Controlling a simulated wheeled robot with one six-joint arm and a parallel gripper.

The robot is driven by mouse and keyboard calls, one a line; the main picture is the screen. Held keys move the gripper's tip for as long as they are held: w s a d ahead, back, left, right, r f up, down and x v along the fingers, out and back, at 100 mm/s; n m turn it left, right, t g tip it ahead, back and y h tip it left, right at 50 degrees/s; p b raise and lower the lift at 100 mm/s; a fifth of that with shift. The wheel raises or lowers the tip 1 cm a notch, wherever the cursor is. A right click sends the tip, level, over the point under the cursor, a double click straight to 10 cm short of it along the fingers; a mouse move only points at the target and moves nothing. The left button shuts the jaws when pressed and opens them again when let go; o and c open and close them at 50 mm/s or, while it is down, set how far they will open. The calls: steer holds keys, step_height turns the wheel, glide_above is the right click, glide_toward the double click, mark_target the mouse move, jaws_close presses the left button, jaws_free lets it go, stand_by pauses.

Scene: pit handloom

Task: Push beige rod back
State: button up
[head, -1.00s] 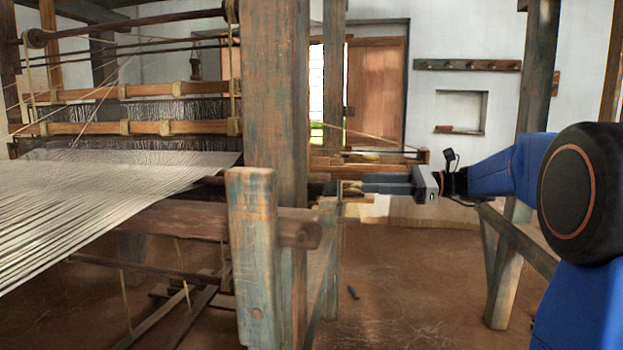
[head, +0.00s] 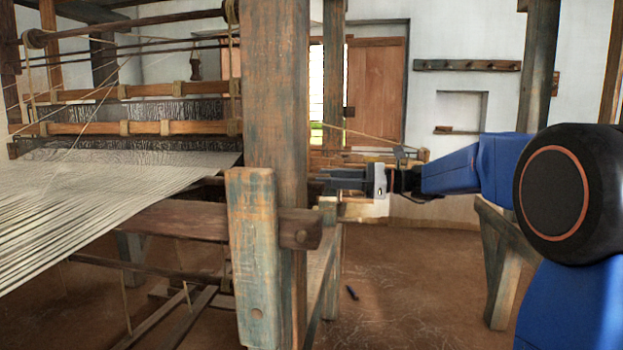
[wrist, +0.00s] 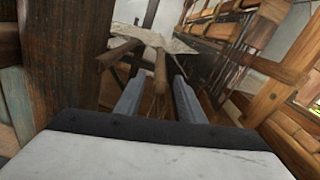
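In the wrist view, a light brown rod (wrist: 160,64), likely the beige rod, runs away from me toward the pale cloth (wrist: 165,38). Its near end appears between my two grey fingers. My gripper (wrist: 160,82) is open, with a gap on each side of the rod. I cannot tell whether anything touches. In the head view, my gripper (head: 318,180) points left at the thick loom post (head: 275,100), its fingertips close to the post's right edge. I cannot pick out the rod clearly in the head view.
A darker round beam (wrist: 117,53) ends left of my fingers. A weathered upright (wrist: 68,55) stands close on the left, and wooden loom framing (wrist: 270,105) on the right. White warp threads (head: 110,185) stretch across the loom. Floor (head: 420,290) below my arm is mostly clear.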

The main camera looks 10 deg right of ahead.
mark_target(311, 177)
steer(key=shift+x, duration=2.45)
steer(key=shift+c, duration=0.4)
jaws_close()
